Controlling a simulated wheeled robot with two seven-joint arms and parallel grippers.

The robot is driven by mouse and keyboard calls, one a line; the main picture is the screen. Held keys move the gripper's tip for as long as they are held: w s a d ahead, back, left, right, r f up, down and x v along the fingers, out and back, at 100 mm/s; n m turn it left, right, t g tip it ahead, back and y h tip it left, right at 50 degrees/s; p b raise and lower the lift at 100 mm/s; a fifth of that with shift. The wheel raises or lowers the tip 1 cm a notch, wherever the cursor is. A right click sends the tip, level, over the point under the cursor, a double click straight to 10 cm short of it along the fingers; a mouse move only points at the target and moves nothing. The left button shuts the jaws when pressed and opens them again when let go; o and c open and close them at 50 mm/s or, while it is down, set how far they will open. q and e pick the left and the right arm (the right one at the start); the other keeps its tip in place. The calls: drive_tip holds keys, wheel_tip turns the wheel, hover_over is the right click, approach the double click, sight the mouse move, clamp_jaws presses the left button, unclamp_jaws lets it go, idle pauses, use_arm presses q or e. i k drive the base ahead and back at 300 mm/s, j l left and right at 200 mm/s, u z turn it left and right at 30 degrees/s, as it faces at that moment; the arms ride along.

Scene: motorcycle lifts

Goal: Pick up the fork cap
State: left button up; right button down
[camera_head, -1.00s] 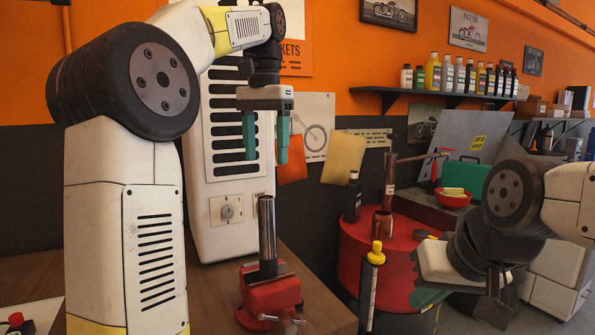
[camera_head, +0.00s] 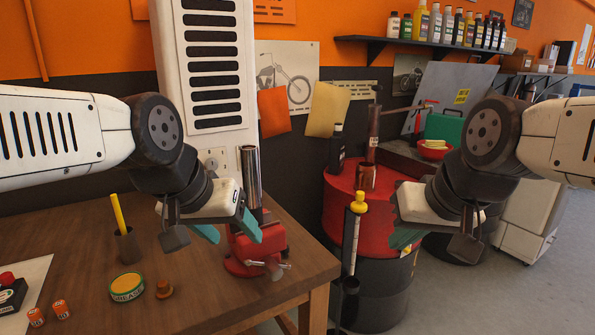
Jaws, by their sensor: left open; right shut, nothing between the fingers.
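A small orange-brown stepped knob, which looks like the fork cap (camera_head: 164,289), lies on the wooden table just right of a grease tin. My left gripper (camera_head: 226,228) has teal fingers spread apart with nothing between them. It hangs above the table, up and to the right of the cap, in front of the red vise (camera_head: 262,250). A shiny fork tube (camera_head: 252,172) stands upright in the vise. My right gripper (camera_head: 405,238) is shut and empty in front of the red drum, partly hidden by its own wrist.
The grease tin (camera_head: 127,287), a dark cup with a yellow stick (camera_head: 127,245), and two small orange-topped items (camera_head: 61,310) stand left of the cap. The red drum (camera_head: 345,190) and a yellow-capped tube (camera_head: 354,235) stand right of the table. Table front is clear.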

sight(165, 291)
drive_tip(key=u, duration=1.4)
drive_tip(key=l+z, duration=0.15)
drive_tip(key=z, duration=0.6)
drive_tip(key=l+u, duration=0.3)
drive_tip(key=k+l+u, duration=0.1)
drive_tip(key=u, duration=0.15)
